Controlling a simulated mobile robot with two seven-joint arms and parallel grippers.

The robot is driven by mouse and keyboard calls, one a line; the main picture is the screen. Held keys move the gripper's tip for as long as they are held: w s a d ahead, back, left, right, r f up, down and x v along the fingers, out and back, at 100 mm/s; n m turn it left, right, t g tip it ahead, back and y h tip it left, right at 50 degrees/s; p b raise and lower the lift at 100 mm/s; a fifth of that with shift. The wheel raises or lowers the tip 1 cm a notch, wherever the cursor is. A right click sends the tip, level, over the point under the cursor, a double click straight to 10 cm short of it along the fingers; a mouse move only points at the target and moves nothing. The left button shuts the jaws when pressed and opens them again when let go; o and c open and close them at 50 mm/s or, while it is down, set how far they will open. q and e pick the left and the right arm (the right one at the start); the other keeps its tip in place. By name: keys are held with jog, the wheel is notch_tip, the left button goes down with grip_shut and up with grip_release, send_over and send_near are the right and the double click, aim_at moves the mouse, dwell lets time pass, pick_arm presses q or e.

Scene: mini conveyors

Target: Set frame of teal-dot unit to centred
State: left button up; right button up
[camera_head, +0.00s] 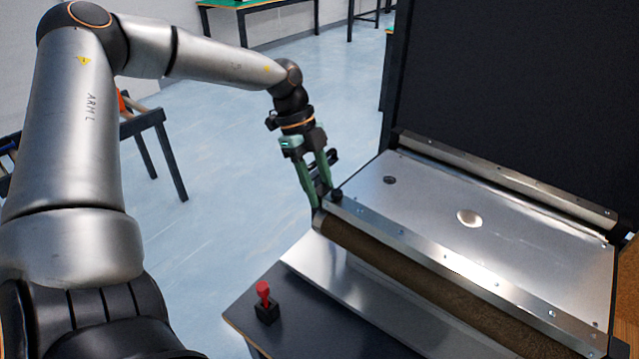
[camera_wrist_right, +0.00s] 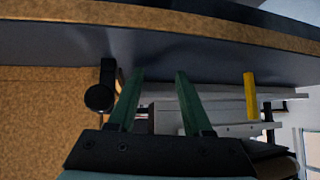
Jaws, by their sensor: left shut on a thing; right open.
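A mini conveyor unit with a bare metal bed (camera_head: 430,205) and a brown belt (camera_head: 410,277) along its near side stands on the right in the head view. I can make out no teal dot on it. My left gripper (camera_head: 319,200) is at the unit's near-left corner, shut on a small part there beside a black knob (camera_head: 337,194); the fingers hide the exact contact. My right gripper (camera_wrist_right: 158,80) shows only in the right wrist view, open, with nothing between its green fingers. A black round knob (camera_wrist_right: 100,97) is left of those fingers.
A red-handled stick on a black base (camera_head: 266,303) stands on the dark table (camera_head: 240,312) left of the unit. A dark panel (camera_head: 520,90) rises behind the unit. The right wrist view shows a table edge (camera_wrist_right: 200,30) overhead and a yellow post (camera_wrist_right: 251,97) at right.

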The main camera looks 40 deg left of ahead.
pick_arm(q)
grip_shut()
dwell(0.8)
